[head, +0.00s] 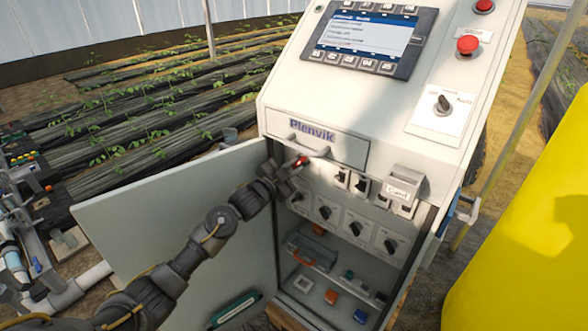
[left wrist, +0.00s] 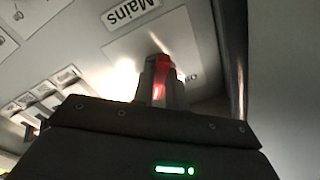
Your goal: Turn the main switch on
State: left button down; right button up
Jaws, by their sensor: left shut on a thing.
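The main switch has a red handle (head: 303,160) at the upper left inside the open cabinet of the white skid (head: 285,110). My left gripper (head: 294,171) reaches in past the door and is shut on this handle. In the left wrist view the red handle (left wrist: 164,72) shows at the fingers (left wrist: 162,88), on a pale plate below a "Mains" label (left wrist: 130,11). The fingers and the dark gripper body hide the lower part of the switch. My right gripper is in neither view.
The cabinet door (head: 175,220) stands open to the left, below my left arm. Rotary knobs (head: 324,213) and small breakers (head: 361,186) sit right of and below the switch. A "Guard" labelled cover (head: 401,190) juts out at right. A yellow tank (head: 530,240) fills the right side.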

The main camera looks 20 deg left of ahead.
pick_arm(q)
jog(key=shift+m, duration=0.7)
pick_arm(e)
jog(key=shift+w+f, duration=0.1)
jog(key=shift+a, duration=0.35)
pick_arm(q)
jog(key=c, duration=1.4)
grip_release()
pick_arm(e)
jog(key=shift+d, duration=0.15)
pick_arm(q)
jog(key=shift+s+a, duration=0.15)
jog(key=shift+s, duration=0.1)
jog(key=b+v, duration=0.1)
jog(key=v, duration=0.9)
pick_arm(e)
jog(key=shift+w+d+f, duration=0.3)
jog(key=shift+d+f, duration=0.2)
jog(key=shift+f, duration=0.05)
pick_arm(q)
jog(key=shift+s+f, duration=0.1)
jog(key=shift+s, duration=0.05)
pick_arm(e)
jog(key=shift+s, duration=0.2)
